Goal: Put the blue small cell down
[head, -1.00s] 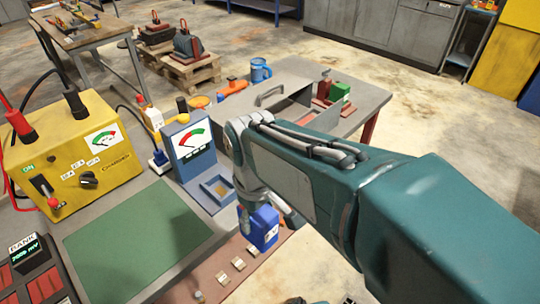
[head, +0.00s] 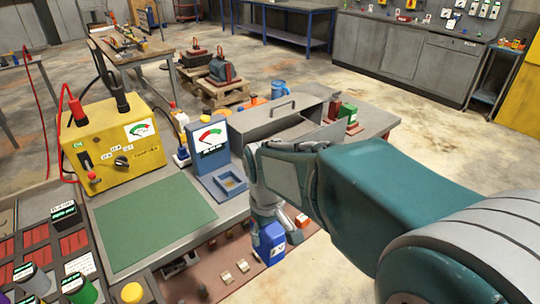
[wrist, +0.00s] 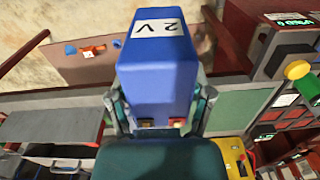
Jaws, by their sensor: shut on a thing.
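The blue small cell (head: 270,243) hangs below my gripper (head: 268,222), which is shut on it. In the head view it shows in front of the bench edge, over the reddish lower shelf; the exact gap below cannot be told. In the wrist view the blue cell (wrist: 157,65) fills the middle, its "2 V" label showing, with fingers on both sides. A green mat (head: 150,225) lies bare on the bench. A blue tester (head: 210,137) with a dial stands behind it, with a square socket (head: 230,181) in front. The cell is apart from both.
A bank (head: 65,220) with red slots is at left, with green, purple and yellow-topped things near the bottom edge. A yellow charger (head: 115,145) with cables stands behind the mat. A grey metal box (head: 265,130) is behind my arm. Small items lie on the lower shelf (head: 215,285).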

